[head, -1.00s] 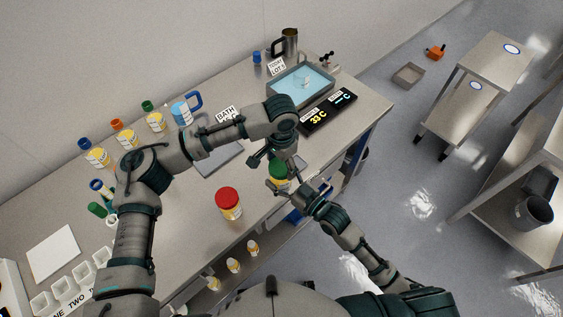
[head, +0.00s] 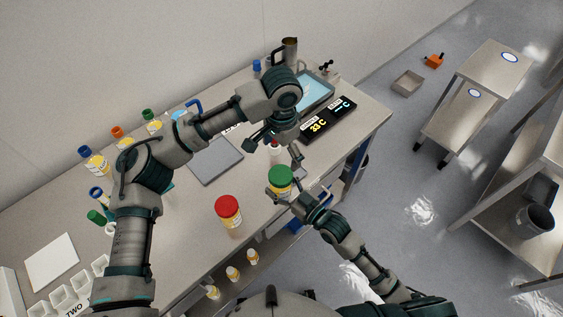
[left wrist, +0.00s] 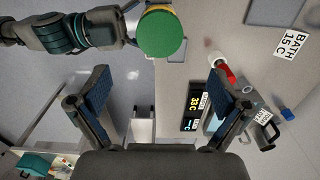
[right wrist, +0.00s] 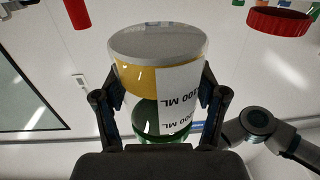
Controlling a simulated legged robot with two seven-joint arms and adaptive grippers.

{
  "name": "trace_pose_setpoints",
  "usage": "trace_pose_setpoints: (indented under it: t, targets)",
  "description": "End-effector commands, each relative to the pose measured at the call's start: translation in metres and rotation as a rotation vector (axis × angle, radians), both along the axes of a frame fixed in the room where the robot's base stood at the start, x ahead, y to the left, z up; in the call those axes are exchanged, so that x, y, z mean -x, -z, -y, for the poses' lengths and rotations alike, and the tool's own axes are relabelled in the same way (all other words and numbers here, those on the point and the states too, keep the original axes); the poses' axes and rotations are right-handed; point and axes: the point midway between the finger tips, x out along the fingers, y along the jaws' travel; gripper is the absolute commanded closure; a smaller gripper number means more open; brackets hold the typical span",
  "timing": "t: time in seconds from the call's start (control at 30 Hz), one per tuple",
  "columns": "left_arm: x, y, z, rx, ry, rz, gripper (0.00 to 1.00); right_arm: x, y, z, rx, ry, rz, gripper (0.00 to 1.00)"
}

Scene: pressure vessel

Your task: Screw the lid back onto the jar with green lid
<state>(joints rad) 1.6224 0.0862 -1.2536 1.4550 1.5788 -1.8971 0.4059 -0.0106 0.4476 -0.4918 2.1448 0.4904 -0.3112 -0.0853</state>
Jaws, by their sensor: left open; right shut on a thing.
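The jar with the green lid (head: 281,178) is near the bench's front edge, its green lid on top. My right gripper (head: 292,192) is shut on this jar. My left gripper (head: 272,150) is open and empty, above and behind the jar. In the left wrist view the green lid (left wrist: 161,34) lies beyond the open fingers, apart from them. Whether the lid is fully seated cannot be told.
A red-lidded jar (head: 229,212) stands left of the held jar. A grey plate (head: 215,160), a water bath (head: 316,92) and a temperature display (head: 328,121) lie behind. Several colour-capped bottles line the back left. A white pad (head: 52,261) lies at left.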

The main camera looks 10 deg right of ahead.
Motion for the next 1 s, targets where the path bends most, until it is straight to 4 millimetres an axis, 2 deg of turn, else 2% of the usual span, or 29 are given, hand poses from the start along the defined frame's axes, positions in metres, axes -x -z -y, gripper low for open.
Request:
trace_pose_setpoints:
  t: [0.1, 0.3, 0.87, 0.97, 1.0]
  targets:
    - [0.000, -0.015, 0.000, 0.000, 0.000, 0.000, 0.00, 0.000, 0.000, 0.000, -0.001, 0.000, 0.001, 1.00]
    - [0.000, -0.024, 0.000, 0.000, -0.001, -0.001, 0.00, 0.000, 0.000, 0.000, -0.001, 0.000, 0.001, 1.00]
    - [0.000, -0.024, 0.000, 0.000, -0.001, -0.001, 0.00, 0.000, 0.000, 0.000, -0.001, 0.000, 0.001, 1.00]
    - [0.001, -0.015, -0.003, 0.001, -0.027, -0.007, 0.00, 0.000, 0.000, 0.000, -0.001, 0.000, 0.001, 1.00]
    - [0.001, -0.006, -0.006, 0.002, -0.055, -0.013, 0.00, 0.000, 0.000, 0.000, -0.001, 0.000, 0.001, 1.00]
